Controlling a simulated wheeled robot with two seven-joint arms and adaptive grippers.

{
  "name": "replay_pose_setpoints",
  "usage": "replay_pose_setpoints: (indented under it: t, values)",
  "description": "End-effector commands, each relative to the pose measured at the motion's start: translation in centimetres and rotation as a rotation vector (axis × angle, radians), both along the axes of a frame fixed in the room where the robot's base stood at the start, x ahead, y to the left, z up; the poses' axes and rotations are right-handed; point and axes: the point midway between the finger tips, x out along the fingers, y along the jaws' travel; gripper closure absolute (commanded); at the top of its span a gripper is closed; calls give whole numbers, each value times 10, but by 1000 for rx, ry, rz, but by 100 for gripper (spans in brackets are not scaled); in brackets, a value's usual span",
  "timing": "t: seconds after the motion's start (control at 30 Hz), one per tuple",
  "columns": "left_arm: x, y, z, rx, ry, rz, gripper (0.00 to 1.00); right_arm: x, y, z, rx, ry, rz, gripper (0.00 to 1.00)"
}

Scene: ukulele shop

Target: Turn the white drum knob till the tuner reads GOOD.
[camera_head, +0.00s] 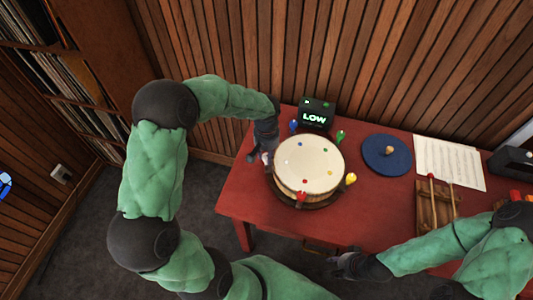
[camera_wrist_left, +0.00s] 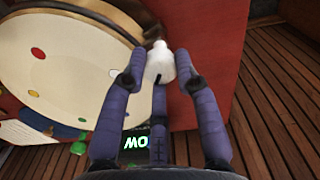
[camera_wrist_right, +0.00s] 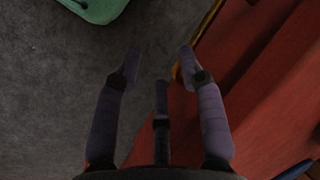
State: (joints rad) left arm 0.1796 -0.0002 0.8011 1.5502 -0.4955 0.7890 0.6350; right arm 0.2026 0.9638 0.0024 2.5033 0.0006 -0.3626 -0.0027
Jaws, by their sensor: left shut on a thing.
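The drum (camera_head: 308,165) has a cream head with coloured dots and stands on the red table. Coloured knobs sit around its rim: blue, green, yellow and red. The white knob (camera_wrist_left: 160,63) is at the drum's side in the left wrist view, with a dark mark on it. My left gripper (camera_head: 259,157) is shut on the white knob, its fingers on either side of it in the left wrist view (camera_wrist_left: 164,75). The tuner (camera_head: 316,114) behind the drum reads LOW in green. My right gripper (camera_head: 340,264) is open and empty off the table's front edge.
A blue round disc (camera_head: 387,155) with a small knob lies right of the drum. Sheet music (camera_head: 449,163), a wooden block with mallets (camera_head: 437,205) and a dark box (camera_head: 510,162) are further right. A slatted wall stands behind the red table (camera_head: 245,207).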

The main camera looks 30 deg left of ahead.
Motion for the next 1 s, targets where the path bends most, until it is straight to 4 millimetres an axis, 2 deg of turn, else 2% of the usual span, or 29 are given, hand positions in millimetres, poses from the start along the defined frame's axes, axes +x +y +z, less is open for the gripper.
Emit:
replay_pose_setpoints:
  t: [0.6, 1.0]
  values:
    - [-1, 0, 0, -1, 2, -381, 100, 0, 0, 16, 0, 0, 0, 60]
    - [-1, 0, -1, 0, 2, -465, 100, 0, 0, 18, 0, 0, 0, 60]
